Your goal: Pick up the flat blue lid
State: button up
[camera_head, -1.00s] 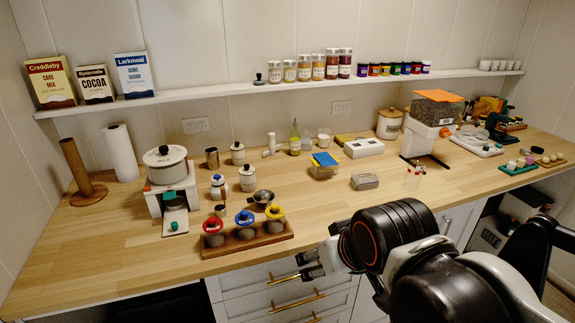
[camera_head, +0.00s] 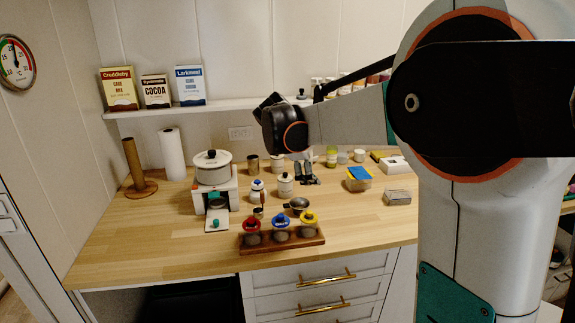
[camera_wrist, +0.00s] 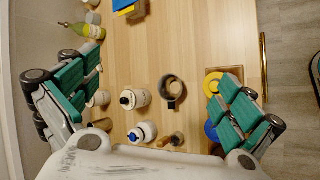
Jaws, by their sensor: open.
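Below my gripper stand a white jar (camera_head: 285,185), a white jar with a blue top (camera_head: 257,192) and a metal cup (camera_head: 298,204). A wooden rack (camera_head: 310,241) holds canisters with red, blue and yellow lids. A grey block (camera_head: 397,197) lies right of the container.

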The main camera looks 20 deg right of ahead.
jog(key=w+d+f+n+g+h, duration=0.25)
jog(key=w+d+f+n, duration=0.2)
jog(key=w+d, duration=0.55)
jog(key=n+g+h+p, duration=0.1)
jog(key=n+g+h, duration=0.15)
jog(key=h, duration=0.25)
send_near(357, 173)
jog(key=shift+t+y, duration=0.25)
jog(key=shift+t, duration=0.15)
jog(key=b+x, duration=0.1)
jog(key=x, duration=0.3)
jog(key=shift+s+d+b, duration=0.1)
jog(key=shift+s+b, duration=0.1)
jog(key=shift+b, duration=0.15)
jog(key=shift+b+x, duration=1.15)
jog(key=shift+x, duration=1.65)
jog(key=shift+r, duration=0.2)
jog(key=c, duration=0.6)
